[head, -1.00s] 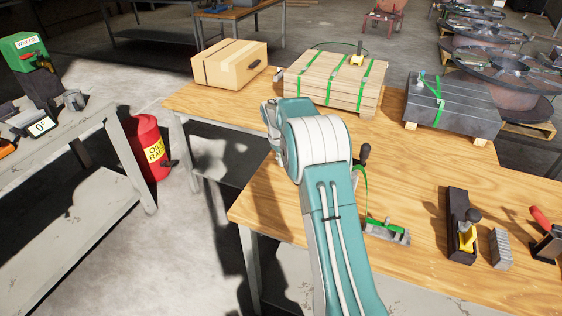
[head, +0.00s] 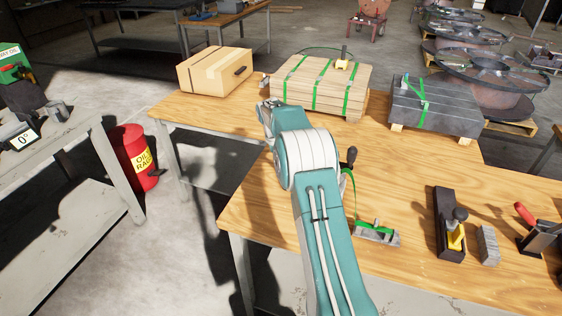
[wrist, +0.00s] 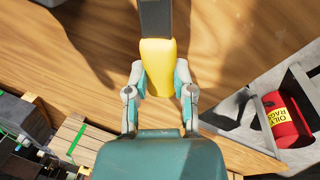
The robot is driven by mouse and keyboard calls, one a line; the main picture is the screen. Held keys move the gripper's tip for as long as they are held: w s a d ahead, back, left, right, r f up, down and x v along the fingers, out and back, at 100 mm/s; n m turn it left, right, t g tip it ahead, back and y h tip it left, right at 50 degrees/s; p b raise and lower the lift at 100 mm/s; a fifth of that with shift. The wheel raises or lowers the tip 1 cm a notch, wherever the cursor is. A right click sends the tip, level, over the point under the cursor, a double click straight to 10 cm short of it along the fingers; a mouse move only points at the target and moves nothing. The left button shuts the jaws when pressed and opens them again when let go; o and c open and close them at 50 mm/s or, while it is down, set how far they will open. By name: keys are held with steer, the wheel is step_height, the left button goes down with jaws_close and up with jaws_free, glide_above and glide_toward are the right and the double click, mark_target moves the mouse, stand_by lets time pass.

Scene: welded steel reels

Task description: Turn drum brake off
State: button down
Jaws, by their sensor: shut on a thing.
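In the wrist view a yellow grip (wrist: 158,66) sits on the end of a dark bar (wrist: 155,18) that runs out of the top of the picture. It looks like the brake lever, but the drum itself is not seen there. My gripper (wrist: 160,85) is shut on the yellow grip, one finger on each side. In the head view my teal arm reaches over the workbench and hides my gripper and the lever.
The wooden workbench (head: 400,185) carries a cardboard box (head: 214,72), a strapped wood stack (head: 322,85), a strapped dark stack (head: 434,108), a green-strap tool (head: 376,233) and a black tool (head: 446,220). A red oily-rags can (head: 133,158) stands on the floor left. Large reels (head: 490,70) stand behind.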

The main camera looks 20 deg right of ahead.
steer(key=shift+f, duration=0.2)
steer(key=shift+c, duration=2.3)
jaws_free()
steer(key=shift+r, duration=0.1)
steer(key=shift+r, duration=0.1)
step_height(320, 180, up, 11)
steer(key=a, duration=0.2)
steer(key=shift+w+r, duration=0.2)
steer(key=shift+w, duration=0.2)
steer(key=shift+a, duration=0.1)
